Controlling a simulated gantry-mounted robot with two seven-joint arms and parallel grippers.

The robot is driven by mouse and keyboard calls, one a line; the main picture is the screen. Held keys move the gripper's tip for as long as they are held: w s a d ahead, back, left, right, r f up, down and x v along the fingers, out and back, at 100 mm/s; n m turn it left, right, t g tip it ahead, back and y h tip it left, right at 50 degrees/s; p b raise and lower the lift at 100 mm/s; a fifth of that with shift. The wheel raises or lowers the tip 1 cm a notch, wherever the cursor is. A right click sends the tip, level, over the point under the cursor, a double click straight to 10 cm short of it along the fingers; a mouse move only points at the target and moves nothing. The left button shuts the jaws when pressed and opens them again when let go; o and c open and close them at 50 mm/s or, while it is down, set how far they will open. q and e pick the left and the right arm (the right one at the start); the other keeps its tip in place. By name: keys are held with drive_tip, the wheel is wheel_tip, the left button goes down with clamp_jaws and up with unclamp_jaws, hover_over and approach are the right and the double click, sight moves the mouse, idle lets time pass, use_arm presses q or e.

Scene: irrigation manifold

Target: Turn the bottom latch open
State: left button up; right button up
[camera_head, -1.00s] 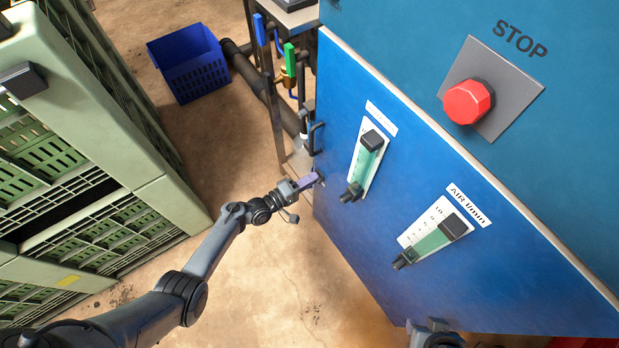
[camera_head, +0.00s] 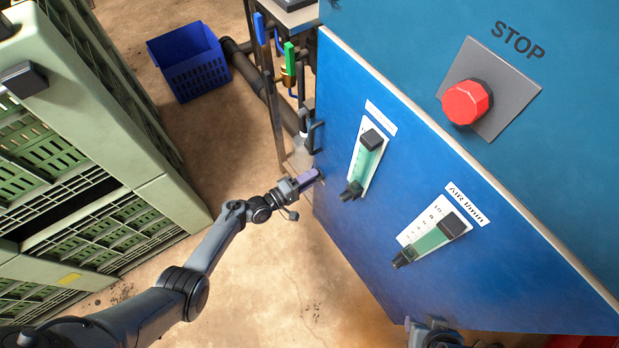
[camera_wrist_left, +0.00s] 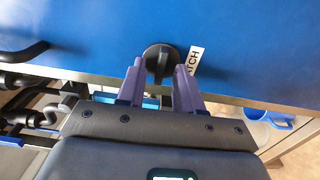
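In the left wrist view, a round black latch knob (camera_wrist_left: 160,60) sits on the blue panel near its edge, beside a white label that partly reads "TCH". The two purple fingers of my left gripper (camera_wrist_left: 159,85) are apart, one on each side of the knob, with a visible gap between them. I cannot tell if they touch it. In the head view, my left gripper (camera_head: 311,180) is at the panel's left edge and hides the latch. Part of my right arm (camera_head: 435,333) shows at the bottom edge; its fingers are not clear.
The blue panel (camera_head: 340,225) carries two green flow gauges (camera_head: 366,160) and a black handle (camera_head: 316,137) above my left gripper. A red stop button (camera_head: 466,102) is at upper right. Green crates (camera_head: 110,110) stand left; a blue crate (camera_head: 190,65) is on the floor behind.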

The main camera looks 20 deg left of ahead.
use_arm(q)
drive_tip(key=shift+s+a, duration=0.1)
drive_tip(key=p+v, duration=0.3)
drive_tip(key=v, duration=0.7)
drive_tip(key=shift+s+a, duration=0.2)
drive_tip(key=shift+s, duration=0.1)
